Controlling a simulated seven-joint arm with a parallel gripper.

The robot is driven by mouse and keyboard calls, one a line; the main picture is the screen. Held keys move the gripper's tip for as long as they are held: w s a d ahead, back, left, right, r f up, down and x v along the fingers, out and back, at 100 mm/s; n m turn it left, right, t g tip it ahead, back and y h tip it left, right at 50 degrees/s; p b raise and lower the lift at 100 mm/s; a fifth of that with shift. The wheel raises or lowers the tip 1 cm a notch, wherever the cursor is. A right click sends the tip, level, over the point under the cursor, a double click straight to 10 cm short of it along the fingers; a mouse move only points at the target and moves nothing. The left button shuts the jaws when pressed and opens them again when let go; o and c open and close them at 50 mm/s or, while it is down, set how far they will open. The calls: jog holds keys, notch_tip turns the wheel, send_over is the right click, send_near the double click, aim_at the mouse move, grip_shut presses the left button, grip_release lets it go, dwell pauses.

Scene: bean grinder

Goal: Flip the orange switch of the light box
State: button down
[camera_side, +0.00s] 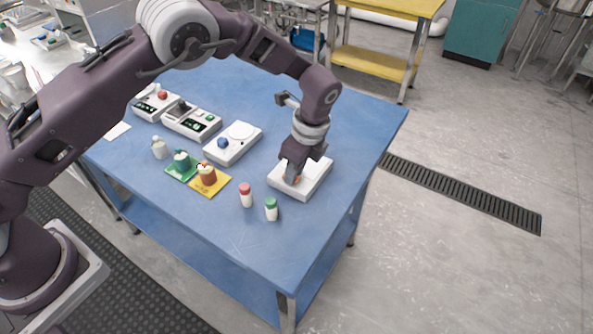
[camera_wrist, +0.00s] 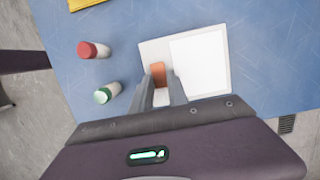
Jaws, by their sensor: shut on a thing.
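The light box (camera_side: 318,178) is a white flat box near the right edge of the blue table. Its bright white panel (camera_wrist: 200,62) shows in the wrist view. The orange switch (camera_wrist: 158,72) sits on the strip beside the panel; in the side view only a bit of orange (camera_side: 297,179) shows by the fingers. My gripper (camera_side: 291,180) points down over the box, and it also shows in the wrist view (camera_wrist: 161,84) with its fingertips on either side of the switch. The jaws are shut on the switch. The fingers hide part of it.
A red-capped bottle (camera_side: 246,195) and a green-capped bottle (camera_side: 271,209) stand left of the box. The table front (camera_side: 240,240) is clear.

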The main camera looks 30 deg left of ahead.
jog(key=shift+a+h, duration=0.3)
jog(key=shift+h, duration=0.7)
jog(key=c, duration=1.3)
grip_release()
jog(key=shift+r, duration=0.1)
jog(key=r, duration=0.7)
jog(key=shift+d, duration=0.2)
jog(key=shift+r, duration=0.1)
